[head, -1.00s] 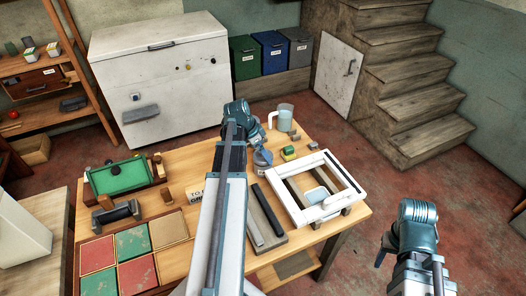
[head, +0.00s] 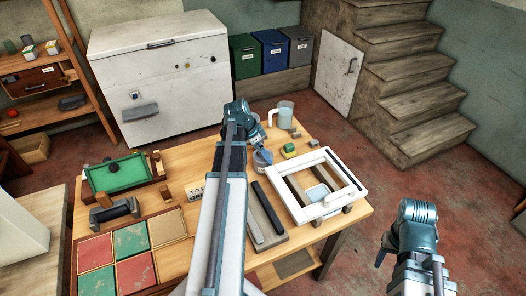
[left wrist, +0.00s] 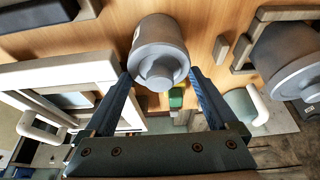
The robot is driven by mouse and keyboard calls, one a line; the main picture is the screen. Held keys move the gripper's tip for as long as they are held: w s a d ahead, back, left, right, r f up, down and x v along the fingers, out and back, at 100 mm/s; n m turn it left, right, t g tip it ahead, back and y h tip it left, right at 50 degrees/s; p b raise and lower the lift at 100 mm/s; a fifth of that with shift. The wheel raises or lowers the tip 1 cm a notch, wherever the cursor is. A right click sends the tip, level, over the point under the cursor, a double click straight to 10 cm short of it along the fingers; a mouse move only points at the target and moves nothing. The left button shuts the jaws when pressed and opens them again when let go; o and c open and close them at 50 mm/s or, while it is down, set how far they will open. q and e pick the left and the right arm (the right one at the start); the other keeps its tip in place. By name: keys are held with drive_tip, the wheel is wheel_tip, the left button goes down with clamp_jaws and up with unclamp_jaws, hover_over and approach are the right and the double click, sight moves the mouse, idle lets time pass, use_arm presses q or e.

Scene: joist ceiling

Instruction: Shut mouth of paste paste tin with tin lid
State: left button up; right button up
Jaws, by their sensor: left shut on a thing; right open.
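The grey paste tin (head: 262,160) stands upright on the wooden table, left of the white frame. In the left wrist view the tin (left wrist: 157,28) shows with a round grey lid (left wrist: 160,71) at its mouth. My left gripper (left wrist: 162,76) reaches down there, its two fingertips on opposite sides of the lid. I cannot tell whether the lid is fully seated. In the head view my left arm partly covers this spot. My right gripper (head: 409,262) is open and empty, off the table at the lower right.
A white frame (head: 293,205) stands close to the right of the tin. A jug (head: 285,114) and a green-topped block (head: 289,149) are behind it. A large grey cylinder (left wrist: 287,62) is beside the tin. A dark long block (head: 268,210) lies in front.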

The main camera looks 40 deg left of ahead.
use_arm(q)
drive_tip(key=shift+f, duration=0.15)
drive_tip(key=shift+f, duration=0.15)
drive_tip(key=o, duration=1.2)
drive_tip(key=p+v, duration=1.2)
drive_tip(key=v, duration=0.2)
